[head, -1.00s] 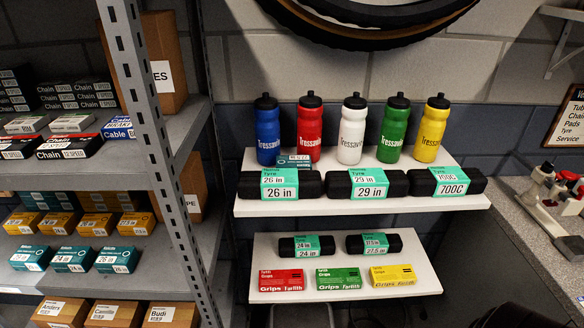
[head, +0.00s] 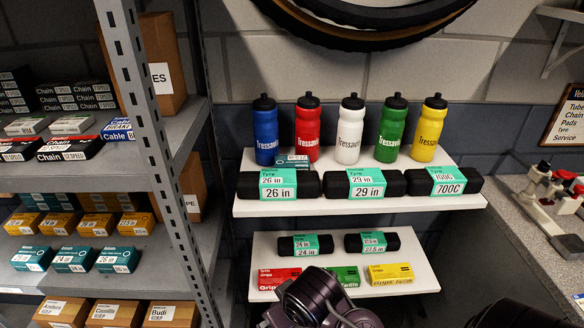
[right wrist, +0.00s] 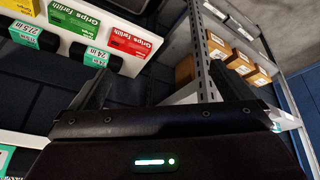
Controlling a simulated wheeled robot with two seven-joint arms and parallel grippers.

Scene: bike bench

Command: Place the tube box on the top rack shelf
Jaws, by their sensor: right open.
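A small teal box (head: 293,161), likely the tube box, lies on the upper white wall shelf (head: 400,205). It sits between the red bottle and the 26 in tyre roll; its label is too small to read surely. Similar teal boxes (head: 74,260) stand in a row on the metal rack (head: 150,115) at left. The rack's highest shelf in view (head: 180,128) holds chain boxes and a tall carton. My right gripper (right wrist: 165,92) is open and empty in the right wrist view. In the head view its arm rises before the lower white shelf. My left gripper is not in view.
Several bottles (head: 349,130) and black tyre rolls (head: 364,184) crowd the upper wall shelf. The lower wall shelf (head: 425,275) holds two smaller rolls and coloured grips boxes (head: 391,274). The rack's upright post stands left of them. A grey bench (head: 520,205) is at right.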

